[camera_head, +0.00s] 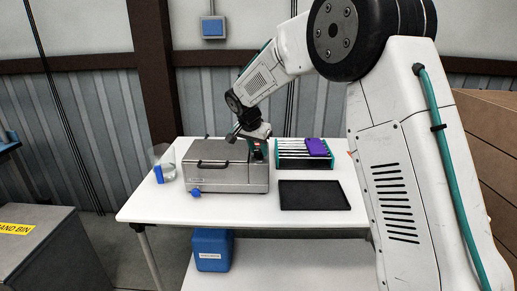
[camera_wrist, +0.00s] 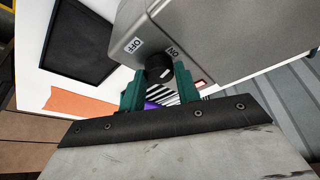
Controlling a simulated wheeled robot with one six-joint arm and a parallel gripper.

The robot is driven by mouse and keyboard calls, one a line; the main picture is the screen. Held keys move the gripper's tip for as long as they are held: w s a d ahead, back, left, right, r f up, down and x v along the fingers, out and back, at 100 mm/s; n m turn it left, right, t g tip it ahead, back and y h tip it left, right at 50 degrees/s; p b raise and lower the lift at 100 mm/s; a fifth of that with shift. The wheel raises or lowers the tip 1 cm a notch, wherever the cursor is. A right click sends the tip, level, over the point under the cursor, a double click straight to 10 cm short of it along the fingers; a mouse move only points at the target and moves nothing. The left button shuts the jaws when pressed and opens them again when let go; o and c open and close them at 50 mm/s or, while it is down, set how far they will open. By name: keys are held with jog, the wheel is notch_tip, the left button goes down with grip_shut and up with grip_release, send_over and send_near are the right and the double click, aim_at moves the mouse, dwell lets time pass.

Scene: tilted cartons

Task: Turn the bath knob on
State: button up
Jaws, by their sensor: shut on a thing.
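The bath (camera_head: 228,179) is a grey metal box with a lid and black handle on the white table. In the wrist view its grey side (camera_wrist: 200,35) carries OFF and ON labels. The black bath knob (camera_wrist: 158,66) sticks out just below the labels, with a small pale mark on it. My gripper (camera_wrist: 160,77) has its green fingers on either side of the knob, shut on it. I cannot tell clearly which label the mark points to. In the head view my gripper is at the bath's right end, and the knob is hidden.
A black tray (camera_head: 314,196) lies right of the bath. A rack with slides and a purple object (camera_head: 316,147) stands behind the tray. A clear vessel with blue parts (camera_head: 164,165) stands left of the bath. A blue container (camera_head: 212,250) sits below the tabletop.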

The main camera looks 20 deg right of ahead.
jog(key=shift+m+g+h, duration=0.3)
jog(key=shift+m, duration=0.7)
jog(key=o, duration=0.7)
jog(key=v, duration=0.7)
jog(key=shift+r, duration=0.4)
jog(key=shift+a, duration=0.1)
